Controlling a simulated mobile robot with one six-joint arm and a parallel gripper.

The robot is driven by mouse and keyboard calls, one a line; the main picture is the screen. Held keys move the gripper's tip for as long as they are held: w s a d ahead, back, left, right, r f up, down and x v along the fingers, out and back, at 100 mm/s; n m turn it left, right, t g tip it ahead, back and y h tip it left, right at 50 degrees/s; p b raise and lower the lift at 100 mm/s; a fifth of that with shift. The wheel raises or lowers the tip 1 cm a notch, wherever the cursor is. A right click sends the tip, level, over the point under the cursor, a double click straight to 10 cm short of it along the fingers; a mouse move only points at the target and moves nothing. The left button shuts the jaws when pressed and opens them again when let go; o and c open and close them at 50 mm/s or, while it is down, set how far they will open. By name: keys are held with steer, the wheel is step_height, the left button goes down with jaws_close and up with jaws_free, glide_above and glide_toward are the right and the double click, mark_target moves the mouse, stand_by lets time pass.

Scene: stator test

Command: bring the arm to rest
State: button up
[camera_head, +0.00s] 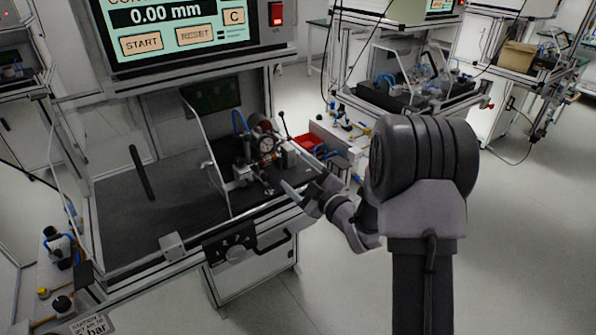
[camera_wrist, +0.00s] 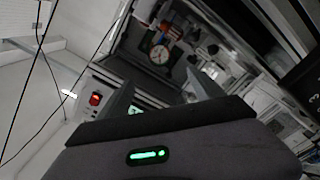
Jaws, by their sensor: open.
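My arm (camera_head: 424,200) rises at the right of the head view and bends down to the left toward the test bench. My gripper (camera_head: 291,170) is at its end, in front of the bench's right side, near the fixture with the round dial gauge (camera_head: 267,144). The two fingers stand apart with nothing visible between them. In the wrist view my gripper (camera_wrist: 160,92) also shows two spread fingers, with the dial gauge (camera_wrist: 160,53) beyond them. Whether a finger touches the bench cannot be told.
The bench (camera_head: 150,215) has a dark top, a clear guard panel (camera_head: 206,155) and a screen (camera_head: 180,30) reading 0.00 mm. A red bin (camera_head: 308,144) stands right of the fixture. Other workstations fill the back. Open grey floor (camera_head: 520,240) lies at the right.

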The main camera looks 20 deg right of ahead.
steer(key=s+d+r+m+g+h, duration=0.2)
steer(key=s+r+m+g+h, duration=0.1)
steer(key=s+r+m+h, duration=0.55)
steer(key=s+a+m+g+y, duration=0.2)
steer(key=s+a+m+g, duration=0.2)
steer(key=s, duration=1)
steer(key=s+a+f+m+g+y, duration=0.1)
steer(key=s+a+m+g+y, duration=0.2)
steer(key=s+a, duration=0.4)
steer(key=s+m+g, duration=0.1)
steer(key=s, duration=0.6)
steer(key=shift+s+m, duration=0.35)
steer(key=shift+s, duration=0.05)
